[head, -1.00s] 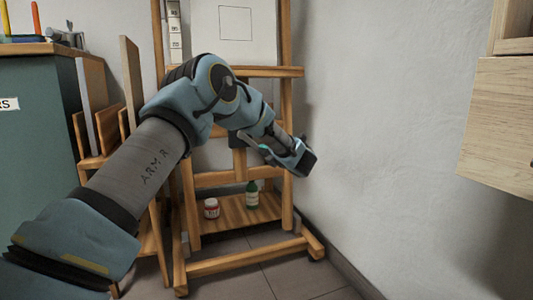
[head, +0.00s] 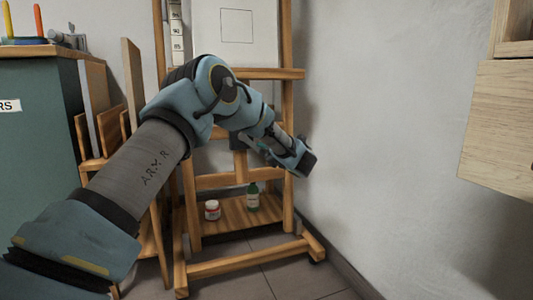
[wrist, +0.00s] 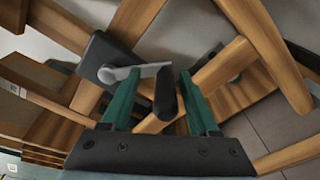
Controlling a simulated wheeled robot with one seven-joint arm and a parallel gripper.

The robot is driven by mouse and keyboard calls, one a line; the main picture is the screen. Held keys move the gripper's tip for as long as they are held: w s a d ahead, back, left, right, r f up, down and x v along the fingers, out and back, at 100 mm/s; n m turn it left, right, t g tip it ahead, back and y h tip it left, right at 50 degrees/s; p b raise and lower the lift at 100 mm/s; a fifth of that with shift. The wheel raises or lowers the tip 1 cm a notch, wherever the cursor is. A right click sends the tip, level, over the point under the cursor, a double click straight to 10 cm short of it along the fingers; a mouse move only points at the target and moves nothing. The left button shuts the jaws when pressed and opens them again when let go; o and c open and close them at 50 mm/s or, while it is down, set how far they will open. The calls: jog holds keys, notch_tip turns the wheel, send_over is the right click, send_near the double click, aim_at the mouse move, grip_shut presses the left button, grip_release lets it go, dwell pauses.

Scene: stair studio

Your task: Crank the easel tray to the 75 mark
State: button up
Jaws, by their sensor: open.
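The wooden easel (head: 288,125) stands by the wall, its tray (head: 270,73) crossing it under a white canvas (head: 237,30). A strip of number labels (head: 177,30) is on the left upright; I cannot read them surely. In the wrist view, a black crank housing (wrist: 104,60) carries a grey metal crank arm (wrist: 135,71) with a dark handle (wrist: 165,96). My gripper (wrist: 158,78) is open, its green fingers on either side of the handle, with gaps showing. In the head view my gripper (head: 270,150) is in front of the easel, and my arm hides part of the tray and the crank.
A green cabinet (head: 40,150) and leaning boards (head: 97,100) are at left. A wooden wall cabinet (head: 500,120) is at right. Floor at front right is clear.

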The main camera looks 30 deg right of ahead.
jog(key=shift+s, duration=0.1)
jog(key=s+a+r+p, duration=0.1)
jog(key=s+p, duration=0.2)
jog(key=s, duration=0.7)
jog(key=shift+s+r+p, duration=0.2)
jog(key=shift+s+p, duration=0.05)
jog(key=shift+p, duration=0.15)
